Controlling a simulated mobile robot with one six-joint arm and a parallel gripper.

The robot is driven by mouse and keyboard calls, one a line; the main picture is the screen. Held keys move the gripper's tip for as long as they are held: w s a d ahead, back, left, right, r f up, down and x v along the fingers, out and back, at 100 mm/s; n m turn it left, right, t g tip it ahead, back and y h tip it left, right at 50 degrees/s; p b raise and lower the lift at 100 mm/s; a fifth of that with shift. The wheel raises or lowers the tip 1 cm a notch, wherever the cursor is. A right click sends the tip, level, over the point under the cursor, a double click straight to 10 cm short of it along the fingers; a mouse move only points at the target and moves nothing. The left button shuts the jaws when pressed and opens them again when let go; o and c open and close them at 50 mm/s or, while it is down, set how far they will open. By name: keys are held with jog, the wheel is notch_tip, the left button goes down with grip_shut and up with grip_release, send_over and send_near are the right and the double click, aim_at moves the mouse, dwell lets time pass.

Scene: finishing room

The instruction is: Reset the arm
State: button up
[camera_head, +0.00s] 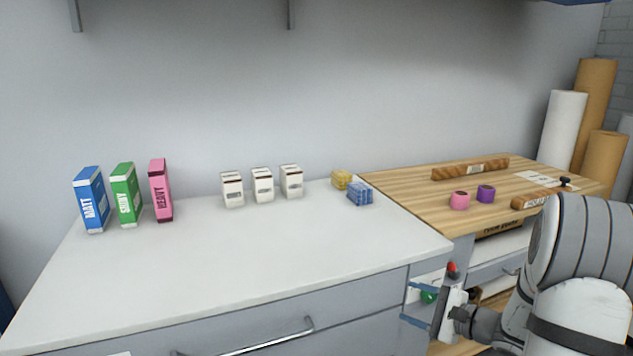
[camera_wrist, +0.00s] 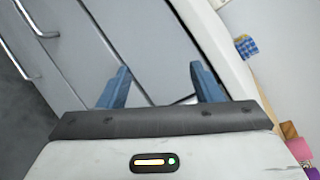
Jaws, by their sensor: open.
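My gripper (camera_head: 415,304) is at the lower right in the head view, in front of the cabinet fronts and below the height of the white counter top. My arm reaches in from the right edge. In the wrist view the two blue fingers of my gripper (camera_wrist: 160,85) stand wide apart with nothing between them. Beyond them are the grey drawer fronts (camera_wrist: 85,45). The gripper is open and empty.
The white counter (camera_head: 250,265) holds blue (camera_head: 91,200), green (camera_head: 126,195) and pink (camera_head: 160,190) boxes, several white cartons and blue (camera_head: 360,194) and yellow blocks. The wooden worktop (camera_head: 415,190) at right has pink (camera_head: 460,200) and purple (camera_head: 486,193) items. The counter's front is clear.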

jog(key=s+a+r+n+g+h+p, duration=0.2)
jog(key=s+a+r+n+g+p, duration=0.7)
jog(key=s+a+r, duration=0.45)
jog(key=s+d+r+n+h+p, duration=0.4)
jog(key=s+r+n+h+p, duration=0.4)
jog(key=s+r+p, duration=0.3)
jog(key=shift+s+r+h, duration=0.15)
jog(key=shift+r+h, duration=0.25)
jog(key=shift+r, duration=1.2)
jog(key=shift+d, duration=0.1)
